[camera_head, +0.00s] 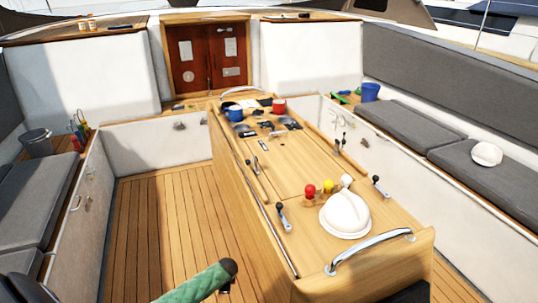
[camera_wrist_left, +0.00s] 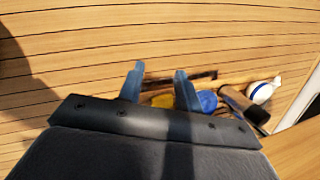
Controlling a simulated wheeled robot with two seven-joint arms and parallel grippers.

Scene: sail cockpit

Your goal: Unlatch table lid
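The wooden cockpit table (camera_head: 285,175) runs down the middle of the head view. A lidded panel (camera_head: 318,160) forms part of its top. Black-knobbed metal levers stand along the edges: one at the near left (camera_head: 283,216), one at the near right (camera_head: 379,185), and smaller ones farther back. I cannot tell which are latches or whether they are fastened. My left gripper (camera_wrist_left: 160,85) shows in the left wrist view, its two blue fingers apart with a gap between them. It is over wooden planking and appears empty. My right gripper is not seen.
The planked floor (camera_head: 160,200) left of the table is clear.

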